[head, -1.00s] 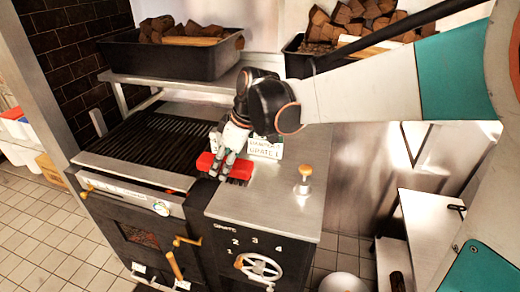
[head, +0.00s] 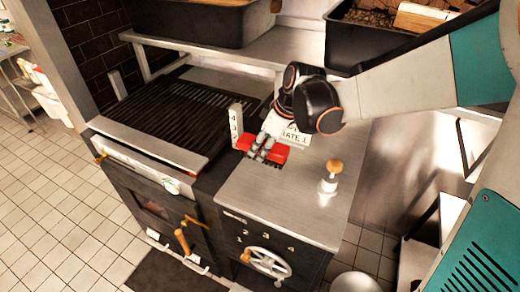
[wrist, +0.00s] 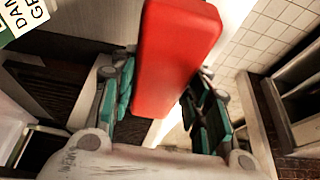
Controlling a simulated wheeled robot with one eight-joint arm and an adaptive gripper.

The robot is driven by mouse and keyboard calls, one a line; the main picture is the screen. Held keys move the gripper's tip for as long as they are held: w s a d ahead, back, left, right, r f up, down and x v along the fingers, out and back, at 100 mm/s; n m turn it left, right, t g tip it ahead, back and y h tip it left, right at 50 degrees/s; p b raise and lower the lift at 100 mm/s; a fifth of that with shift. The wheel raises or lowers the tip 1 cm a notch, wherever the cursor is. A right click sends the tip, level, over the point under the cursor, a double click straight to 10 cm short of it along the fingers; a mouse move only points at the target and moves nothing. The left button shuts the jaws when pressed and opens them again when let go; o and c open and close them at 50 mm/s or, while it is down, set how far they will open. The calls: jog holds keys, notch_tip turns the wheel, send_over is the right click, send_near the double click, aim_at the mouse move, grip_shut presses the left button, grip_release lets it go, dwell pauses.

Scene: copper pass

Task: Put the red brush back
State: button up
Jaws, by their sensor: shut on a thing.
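The red brush (head: 279,154) is at the left part of the steel counter top (head: 290,205), right of the black grill (head: 180,115). A dark part shows under its red body. My gripper (head: 262,150) comes down over the brush from above and is shut on it. In the wrist view the red block (wrist: 178,50) sits between the green-padded fingers of my gripper (wrist: 163,110). I cannot tell whether the brush touches the counter or hangs just above it.
A white numbered upright plate (head: 237,125) stands just left of the brush, and a partly hidden sign (head: 293,136) is behind it. Dark bins (head: 190,22) sit on the shelf behind. The counter's front is clear.

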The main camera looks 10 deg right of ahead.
notch_tip(320, 180, down, 11)
jog(key=b, duration=0.2)
jog(key=shift+r+b, duration=0.2)
jog(key=shift+b, duration=0.2)
jog(key=shift+f, duration=0.2)
jog(key=o, duration=1)
jog(key=shift+r, duration=0.2)
